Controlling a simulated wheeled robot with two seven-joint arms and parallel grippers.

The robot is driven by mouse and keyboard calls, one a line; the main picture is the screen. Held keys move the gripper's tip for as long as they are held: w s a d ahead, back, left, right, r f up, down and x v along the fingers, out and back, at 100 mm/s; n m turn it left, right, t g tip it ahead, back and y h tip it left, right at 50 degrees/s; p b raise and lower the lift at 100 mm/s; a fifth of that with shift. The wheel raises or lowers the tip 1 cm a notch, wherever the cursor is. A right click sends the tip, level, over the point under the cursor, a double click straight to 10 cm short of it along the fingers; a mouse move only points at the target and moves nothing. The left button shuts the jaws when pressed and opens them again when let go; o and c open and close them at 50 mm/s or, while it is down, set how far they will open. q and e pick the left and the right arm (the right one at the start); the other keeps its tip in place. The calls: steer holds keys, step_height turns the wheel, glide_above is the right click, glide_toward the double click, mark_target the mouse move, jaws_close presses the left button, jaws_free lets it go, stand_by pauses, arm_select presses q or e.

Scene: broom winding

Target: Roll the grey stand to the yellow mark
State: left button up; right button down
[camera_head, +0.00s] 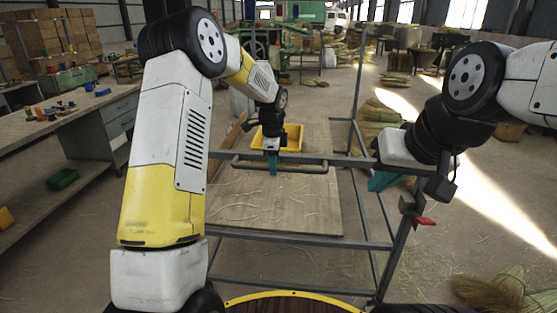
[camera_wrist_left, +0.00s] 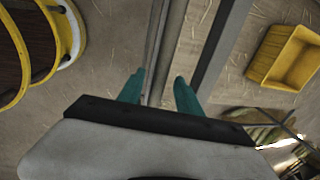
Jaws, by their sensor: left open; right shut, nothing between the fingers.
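The grey stand (camera_head: 300,242) is a metal frame with a wooden board (camera_head: 272,200) and a dark handle bar (camera_head: 308,170) across it. My left gripper (camera_head: 272,168) is at the handle bar, its teal fingers pointing down. In the left wrist view the left gripper (camera_wrist_left: 160,90) has its fingers apart, with a grey bar (camera_wrist_left: 172,50) running between or just beyond them; I cannot tell which. My right gripper (camera_head: 380,181) is shut and empty by the stand's right side, partly hidden by its wrist. I cannot make out a yellow floor mark.
A yellow crate (camera_head: 293,137) is at the board's far end. A workbench (camera_head: 75,125) with small parts and a green bin (camera_head: 62,179) stands at the left. Straw bundles (camera_head: 500,291) lie at the lower right. Bare floor (camera_head: 470,200) is open at the right.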

arm_select(q)
steer(key=shift+r, duration=0.1)
step_height(320, 180, up, 7)
steer(key=s, duration=0.1)
steer(key=shift+s+r, duration=0.2)
steer(key=shift+s, duration=0.05)
stand_by(0.4)
steer(key=s+a+r+n+t, duration=0.1)
steer(key=s+a+r+n, duration=0.25)
steer(key=s+r, duration=0.45)
steer(key=s+a+r+n+t+h, duration=0.1)
steer(key=s+n, duration=0.6)
steer(key=s, duration=0.6)
steer(key=s+a+r+n+t+h, duration=0.1)
steer(key=s+n+t, duration=0.1)
steer(key=s+n, duration=0.5)
steer(key=s, duration=0.6)
steer(key=shift+s+a+r, duration=0.25)
steer(key=shift+r, duration=0.1)
steer(key=shift+w, duration=0.1)
